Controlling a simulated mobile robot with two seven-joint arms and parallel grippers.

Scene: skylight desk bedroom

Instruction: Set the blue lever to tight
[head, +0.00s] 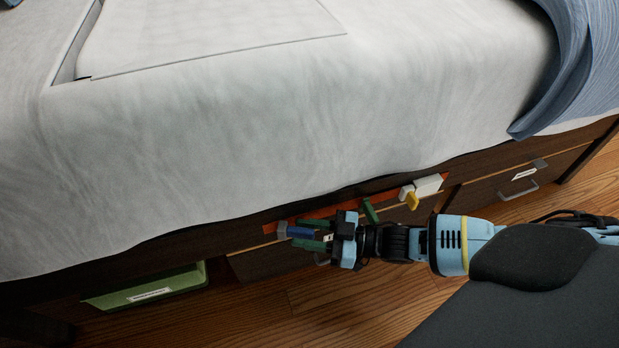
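The blue lever (299,232) sticks out from an orange panel (327,211) on the side of the bed frame. My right gripper (308,234) reaches in from the right, with its two green fingers above and below the blue lever. The fingers look spread, with a narrow gap to the lever; contact is not clear. A grey piece (282,230) sits at the lever's left end. Any tight marking is not readable. My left gripper is out of view.
A green lever (370,211), a yellow lever (412,201) and a white block (428,185) sit right along the panel. A green bin (150,287) is under the bed at left. Drawers with handles (518,190) are at right. The white bedspread (250,130) overhangs above. Wooden floor (340,300) lies below.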

